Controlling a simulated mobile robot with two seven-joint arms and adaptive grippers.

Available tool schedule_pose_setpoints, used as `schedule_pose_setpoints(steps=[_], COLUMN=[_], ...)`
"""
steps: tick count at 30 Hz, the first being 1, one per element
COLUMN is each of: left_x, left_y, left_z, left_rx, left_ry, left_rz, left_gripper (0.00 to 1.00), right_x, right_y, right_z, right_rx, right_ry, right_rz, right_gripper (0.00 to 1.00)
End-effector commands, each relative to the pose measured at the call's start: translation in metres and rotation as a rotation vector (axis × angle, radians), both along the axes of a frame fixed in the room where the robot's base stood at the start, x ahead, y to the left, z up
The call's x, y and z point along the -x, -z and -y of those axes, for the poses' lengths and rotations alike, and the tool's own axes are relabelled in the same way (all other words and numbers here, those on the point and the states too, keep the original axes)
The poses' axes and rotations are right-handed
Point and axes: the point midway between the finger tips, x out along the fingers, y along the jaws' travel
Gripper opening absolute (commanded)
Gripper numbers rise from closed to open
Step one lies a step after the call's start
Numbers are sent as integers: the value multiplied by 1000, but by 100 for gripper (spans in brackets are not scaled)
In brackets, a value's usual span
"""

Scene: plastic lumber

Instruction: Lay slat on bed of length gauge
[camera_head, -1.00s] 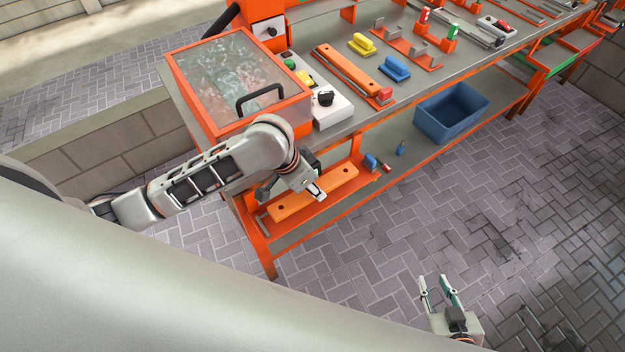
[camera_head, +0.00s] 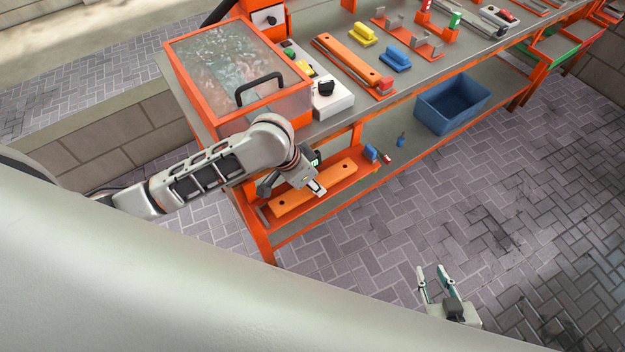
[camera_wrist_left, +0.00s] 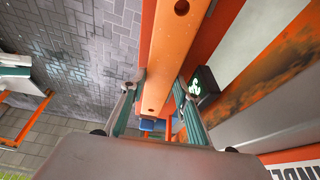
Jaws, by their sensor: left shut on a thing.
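The orange slat (camera_head: 288,206) with dark holes is at the low orange bed (camera_head: 371,172) near the bench's left end, which I take as the length gauge. My left gripper (camera_head: 318,187) is shut on the slat around its middle. In the left wrist view the slat (camera_wrist_left: 166,62) runs between the two fingers (camera_wrist_left: 156,92). A small display with green digits (camera_wrist_left: 204,86) stands beside it. Whether the slat touches the bed or hovers just above it, I cannot tell. My right gripper (camera_head: 431,270) is open and empty over the paved floor.
A lidded orange box (camera_head: 237,78) and a grey control box (camera_head: 327,101) stand on the bench above. Another orange slat (camera_head: 347,61) lies in a fixture there. A blue bin (camera_head: 453,104) is on the lower shelf.

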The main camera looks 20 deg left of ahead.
Motion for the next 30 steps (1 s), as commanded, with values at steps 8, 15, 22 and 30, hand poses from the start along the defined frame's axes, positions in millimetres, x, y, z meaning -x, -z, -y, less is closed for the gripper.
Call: schedule_pose_setpoints(steps=[8, 15, 22, 30], left_x=[0, 0, 0, -2], left_y=[5, 9, 11, 11], left_z=[0, 0, 0, -2], left_rx=[1, 0, 0, -4], left_ry=[-1, 0, 1, -2], left_rz=[1, 0, 0, 3], left_gripper=[4, 4, 50, 50], right_x=[1, 1, 0, -1], right_y=[2, 3, 1, 0], right_z=[1, 1, 0, 0], right_rx=[1, 1, 0, 0], right_ry=[0, 0, 1, 0], right_rz=[-4, -3, 1, 3], right_gripper=[28, 28, 28, 28])
